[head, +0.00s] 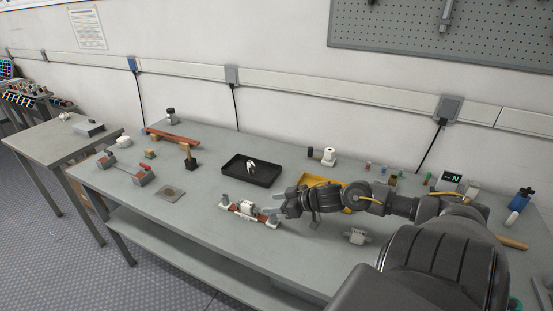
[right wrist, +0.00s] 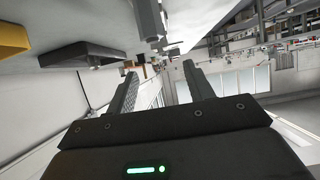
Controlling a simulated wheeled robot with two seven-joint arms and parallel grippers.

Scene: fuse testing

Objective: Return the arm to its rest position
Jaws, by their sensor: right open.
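My right arm (head: 372,198) reaches in from the right over the table. My right gripper (head: 270,205) is low at the table's front part, with its fingers pointing left. It is open, and in the right wrist view the two fingers (right wrist: 162,72) stand apart with nothing between them. A small fixture (head: 243,209) with white and reddish-brown parts lies just left of the fingertips. Whether the fingers touch it cannot be told. My left arm and gripper are not in view.
A black tray (head: 235,170) holding a small white item is behind the fixture. A yellow tray (head: 312,183) is partly hidden behind my right arm. A grey block (head: 357,237) sits in front of the arm. Small items and a meter (head: 452,178) stand at the back right.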

